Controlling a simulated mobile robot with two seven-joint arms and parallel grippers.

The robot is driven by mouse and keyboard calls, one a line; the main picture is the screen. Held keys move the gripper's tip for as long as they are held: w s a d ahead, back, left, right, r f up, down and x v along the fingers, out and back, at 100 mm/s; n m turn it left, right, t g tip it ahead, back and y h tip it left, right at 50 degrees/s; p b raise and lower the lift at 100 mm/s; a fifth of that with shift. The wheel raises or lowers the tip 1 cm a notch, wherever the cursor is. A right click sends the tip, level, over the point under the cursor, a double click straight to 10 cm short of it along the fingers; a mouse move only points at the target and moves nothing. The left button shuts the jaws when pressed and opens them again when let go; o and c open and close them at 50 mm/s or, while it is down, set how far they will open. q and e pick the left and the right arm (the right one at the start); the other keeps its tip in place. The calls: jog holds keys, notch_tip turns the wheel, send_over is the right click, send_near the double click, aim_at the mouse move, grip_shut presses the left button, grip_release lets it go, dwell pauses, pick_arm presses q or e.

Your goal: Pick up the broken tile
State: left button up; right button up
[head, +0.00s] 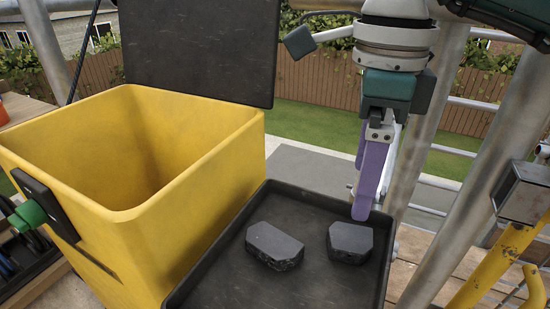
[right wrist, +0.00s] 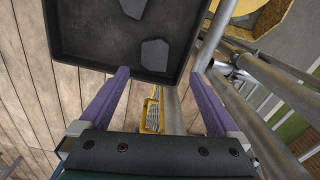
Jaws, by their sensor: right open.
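Two dark grey pieces of broken tile lie flat and apart in a black tray (head: 310,197). The left piece (head: 275,245) has a rough front edge, and the right piece (head: 350,242) is a little smaller. My right gripper (head: 372,205) points down with purple fingers above the tray's right side, behind the right piece. It is open and empty. In the right wrist view, one piece (right wrist: 154,54) lies in the tray just beyond the spread fingers (right wrist: 160,73). The other piece (right wrist: 134,8) is cut by the top edge. My left gripper is not in view.
A tall yellow bin (head: 190,190) with an upright black lid (head: 200,50) stands left of the tray. Grey scaffold poles (head: 440,110) and a yellow frame (head: 505,260) stand at the right. Wooden planks (right wrist: 30,60) lie below.

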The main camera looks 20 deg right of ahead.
aim_at(347, 237)
jog(key=f, duration=0.3)
jog(key=f+b, duration=0.1)
jog(key=f, duration=0.1)
jog(key=a+f+b, duration=0.1)
jog(key=f, duration=0.2)
jog(key=shift+s+f, duration=0.3)
jog(key=shift+f, duration=0.35)
jog(key=shift+d, duration=0.1)
jog(key=c, duration=0.5)
grip_shut()
